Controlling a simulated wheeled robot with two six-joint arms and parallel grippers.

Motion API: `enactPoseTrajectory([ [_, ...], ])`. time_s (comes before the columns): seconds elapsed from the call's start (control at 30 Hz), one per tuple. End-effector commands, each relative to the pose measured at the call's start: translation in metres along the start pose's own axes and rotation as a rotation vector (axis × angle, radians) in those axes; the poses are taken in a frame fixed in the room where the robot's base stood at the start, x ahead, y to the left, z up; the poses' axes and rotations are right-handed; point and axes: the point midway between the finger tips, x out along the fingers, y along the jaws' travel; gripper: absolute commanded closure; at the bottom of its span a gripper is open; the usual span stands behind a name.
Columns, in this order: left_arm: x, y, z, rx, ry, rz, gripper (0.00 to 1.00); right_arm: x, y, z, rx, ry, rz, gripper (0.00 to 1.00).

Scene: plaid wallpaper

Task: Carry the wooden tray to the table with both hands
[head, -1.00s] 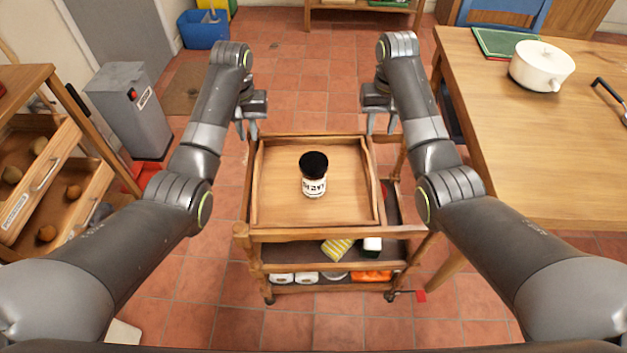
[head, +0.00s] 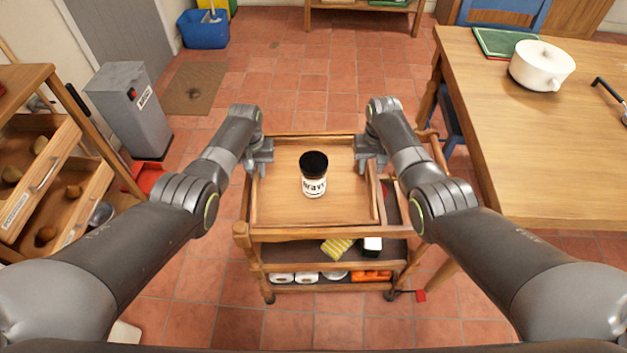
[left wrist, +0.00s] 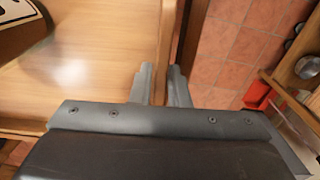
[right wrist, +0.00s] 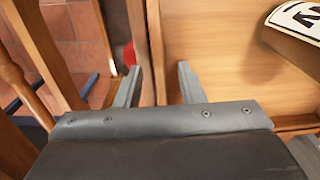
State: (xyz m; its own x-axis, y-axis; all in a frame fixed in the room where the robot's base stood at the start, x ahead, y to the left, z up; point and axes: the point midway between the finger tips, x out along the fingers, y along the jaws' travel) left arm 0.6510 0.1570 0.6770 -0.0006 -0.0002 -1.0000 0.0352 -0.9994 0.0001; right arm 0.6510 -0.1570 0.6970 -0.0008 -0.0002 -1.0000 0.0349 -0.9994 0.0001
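The wooden tray (head: 280,205) lies on top of a wooden trolley (head: 330,236). A jar with a black lid and white label (head: 314,187) stands upright on it. My left gripper (head: 258,165) is at the tray's left side; in the left wrist view its fingers (left wrist: 160,85) sit close together on either side of the tray wall. My right gripper (head: 370,165) is at the right side; in the right wrist view its fingers (right wrist: 158,82) are spread around the wall with a gap. The wooden table (head: 540,130) stands at the right.
The trolley's lower shelves hold a striped cloth (head: 338,248) and other items. A grey bin (head: 131,108) and a drawer unit (head: 40,175) stand at the left.

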Motion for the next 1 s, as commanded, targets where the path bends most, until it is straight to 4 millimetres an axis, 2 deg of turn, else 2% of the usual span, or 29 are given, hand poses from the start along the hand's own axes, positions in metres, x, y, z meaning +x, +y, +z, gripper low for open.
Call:
enactPoseTrajectory([
  [0.23, 0.011, 0.0001, 0.0005, 0.0, -0.001, 0.0, 0.85, 0.0112, -0.0002, 0.0002, 0.0, 0.0, 0.0, 0.65],
  [0.6, 0.0131, 0.0, 0.0007, 0.0, 0.0, 0.0, 0.85, 0.013, -0.0001, 0.0003, 0.0, 0.0, 0.0, 0.65],
  [0.73, 0.013, 0.0, 0.0007, 0.0, 0.0, 0.0, 1.0, 0.013, -0.0001, 0.0003, 0.0, 0.0, 0.0, 0.8],
  [0.9, 0.0129, 0.0, 0.0007, 0.0, 0.0, 0.0, 1.0, 0.013, 0.0, 0.0004, 0.0, 0.0, 0.0, 1.0],
  [1.0, 0.0129, 0.0, 0.0007, 0.0, 0.0, 0.0, 1.0, 0.013, 0.0, 0.0004, 0.0, 0.0, 0.0, 1.0],
])
